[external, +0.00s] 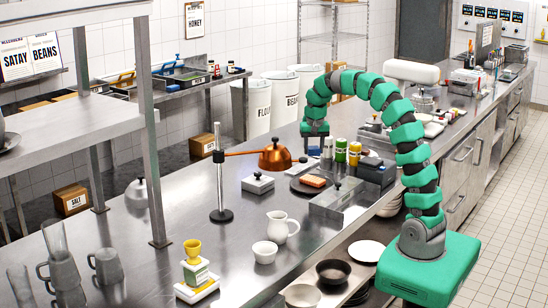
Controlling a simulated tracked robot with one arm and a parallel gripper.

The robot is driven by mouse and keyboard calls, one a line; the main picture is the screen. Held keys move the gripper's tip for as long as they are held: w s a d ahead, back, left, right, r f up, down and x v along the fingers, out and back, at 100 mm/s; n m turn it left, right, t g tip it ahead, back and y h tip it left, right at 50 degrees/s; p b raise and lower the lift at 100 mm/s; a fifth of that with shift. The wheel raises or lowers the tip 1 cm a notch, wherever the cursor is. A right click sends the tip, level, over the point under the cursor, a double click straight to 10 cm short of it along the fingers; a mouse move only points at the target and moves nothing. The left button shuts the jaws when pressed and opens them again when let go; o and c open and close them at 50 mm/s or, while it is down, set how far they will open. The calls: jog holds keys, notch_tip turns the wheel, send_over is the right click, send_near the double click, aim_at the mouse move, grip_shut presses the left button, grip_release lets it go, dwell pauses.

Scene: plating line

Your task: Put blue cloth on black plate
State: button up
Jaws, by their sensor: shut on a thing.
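My gripper (314,148) hangs from the green arm over the counter's far side, left of the bottles. The black plate (297,187) lies on the counter below and in front of my gripper. An orange-brown slab (313,181) lies on the plate.
Bottles (341,150) stand right of my gripper. The copper lamp (275,157) reaches in left of the plate. A lidded steel container (336,198) and a white-topped box (258,183) flank the plate. A white jug (281,227) stands nearer.

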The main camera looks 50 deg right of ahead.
aim_at(313, 178)
notch_tip(313, 178, down, 11)
jog(key=shift+r, duration=0.3)
dwell(0.4)
jog(key=o, duration=1)
jog(key=shift+o, duration=0.2)
jog(key=r, duration=0.8)
jog(key=s+a+r, duration=0.1)
jog(key=r, duration=0.3)
